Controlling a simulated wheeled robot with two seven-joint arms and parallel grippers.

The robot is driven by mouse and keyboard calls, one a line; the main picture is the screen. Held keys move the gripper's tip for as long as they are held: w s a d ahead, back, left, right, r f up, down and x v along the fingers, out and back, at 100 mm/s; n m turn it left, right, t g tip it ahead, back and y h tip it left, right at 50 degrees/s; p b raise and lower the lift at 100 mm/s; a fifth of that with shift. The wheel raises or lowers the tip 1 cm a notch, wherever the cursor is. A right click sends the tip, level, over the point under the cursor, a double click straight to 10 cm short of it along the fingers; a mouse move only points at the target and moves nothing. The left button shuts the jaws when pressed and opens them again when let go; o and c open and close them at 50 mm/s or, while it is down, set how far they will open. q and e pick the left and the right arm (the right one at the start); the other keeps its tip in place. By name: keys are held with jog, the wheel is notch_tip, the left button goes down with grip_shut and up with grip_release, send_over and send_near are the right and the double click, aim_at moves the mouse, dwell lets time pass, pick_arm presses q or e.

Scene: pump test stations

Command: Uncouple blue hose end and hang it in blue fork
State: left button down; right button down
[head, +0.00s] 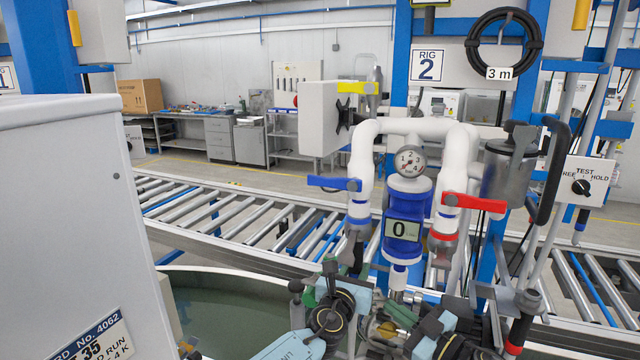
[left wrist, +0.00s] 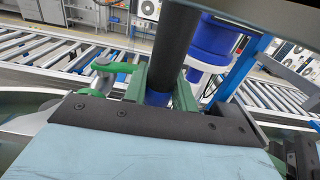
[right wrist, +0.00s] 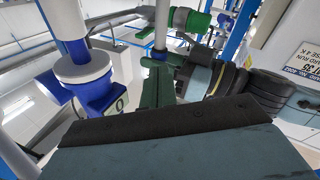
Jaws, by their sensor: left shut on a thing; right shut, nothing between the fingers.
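My left gripper (head: 331,270) is low in front of the rig's left pipe leg, below the blue lever (head: 334,183). In the left wrist view its green fingers (left wrist: 158,92) are shut on a dark hose end with a blue band (left wrist: 157,98). Whether this end is still joined to a coupling cannot be told. My right gripper (head: 400,312) is lower and to the right, under the blue meter (head: 403,230). In the right wrist view its fingers (right wrist: 157,88) are shut and empty. I cannot make out the blue fork with certainty.
A red lever (head: 473,203) sits on the right pipe leg. A red-banded black hose end (head: 517,335) is at lower right. A green fitting (right wrist: 190,20) is close to my grippers. A white cabinet (head: 70,200) blocks the left; a roller conveyor (head: 240,215) runs behind.

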aim_at(349, 248)
pick_arm(q)
jog(key=shift+d, duration=0.1)
pick_arm(e)
jog(key=a+r+n+g+y, duration=0.35)
jog(key=r+n+g, duration=0.2)
jog(key=r, duration=0.45)
jog(key=w+a+n, duration=0.1)
jog(key=w+a, duration=0.1)
jog(key=a, duration=0.4)
jog(key=shift+a+f+n, duration=0.15)
jog(key=shift+a+n, duration=0.05)
jog(key=shift+n, duration=0.15)
jog(key=shift+h, duration=0.25)
